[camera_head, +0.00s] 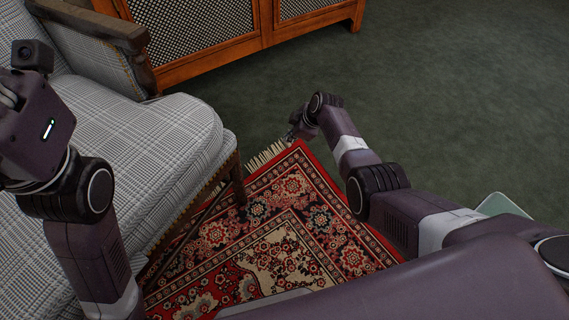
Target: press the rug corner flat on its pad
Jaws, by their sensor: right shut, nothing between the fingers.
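The red patterned rug (322,222) lies on the floor in front of the armchair, with a cream fringe (266,156) along its far edge. My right gripper (292,136) is shut and empty, low at the rug's far corner, by the end of the fringe. It covers part of that corner, so I cannot tell whether it touches it or whether the corner lies flat. No pad shows beneath the rug. My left gripper (9,92) is at the left picture edge, raised in front of the armchair and mostly cut off; its fingers cannot be made out.
A checked armchair (150,130) with wooden arms and legs stands on the left, one leg over the rug. A wooden cabinet (262,38) with lattice panels stands at the back. Dark green carpet (450,100) is clear to the right and behind the rug.

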